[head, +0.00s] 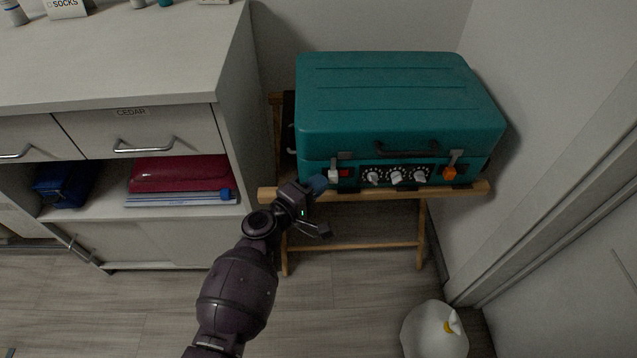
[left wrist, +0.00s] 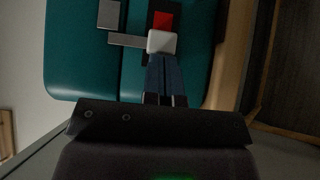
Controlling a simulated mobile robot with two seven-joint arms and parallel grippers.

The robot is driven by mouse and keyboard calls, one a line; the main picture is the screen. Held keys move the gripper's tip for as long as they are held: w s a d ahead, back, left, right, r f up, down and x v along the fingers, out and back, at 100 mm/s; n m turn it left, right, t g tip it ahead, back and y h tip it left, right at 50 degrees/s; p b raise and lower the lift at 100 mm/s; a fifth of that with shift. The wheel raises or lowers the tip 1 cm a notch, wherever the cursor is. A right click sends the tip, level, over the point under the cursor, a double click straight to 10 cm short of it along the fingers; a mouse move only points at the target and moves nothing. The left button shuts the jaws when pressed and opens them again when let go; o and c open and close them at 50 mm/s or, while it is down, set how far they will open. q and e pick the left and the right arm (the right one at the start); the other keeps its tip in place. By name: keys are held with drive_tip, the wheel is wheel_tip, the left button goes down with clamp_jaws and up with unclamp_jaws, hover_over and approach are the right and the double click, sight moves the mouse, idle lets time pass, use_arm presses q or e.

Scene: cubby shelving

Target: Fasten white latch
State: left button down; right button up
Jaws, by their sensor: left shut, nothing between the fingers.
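The white latch (head: 333,172) is on the left front of the closed teal case (head: 400,90), just left of a red switch. In the left wrist view the white latch (left wrist: 161,42) sits straight ahead, in front of the red switch (left wrist: 162,20), with a grey arm reaching to its left. My left gripper (head: 318,184) is shut and empty, its fingertips (left wrist: 162,60) right at the latch; whether they touch it I cannot tell. My right gripper is not in view.
The case stands on a wooden folding stand (head: 350,245) in a corner between walls. A white cabinet (head: 235,110) with drawers and cubbies is close on the left. A white rounded object (head: 430,330) stands on the floor at the lower right.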

sight(336, 181)
use_arm(q)
drive_tip(key=shift+d, duration=0.15)
drive_tip(key=shift+d+f+b, duration=0.25)
drive_tip(key=shift+d+b, duration=0.3)
drive_tip(key=shift+d, duration=0.6)
drive_tip(key=shift+w+d+r, duration=0.1)
drive_tip(key=shift+d, duration=0.1)
drive_tip(key=shift+r, duration=0.15)
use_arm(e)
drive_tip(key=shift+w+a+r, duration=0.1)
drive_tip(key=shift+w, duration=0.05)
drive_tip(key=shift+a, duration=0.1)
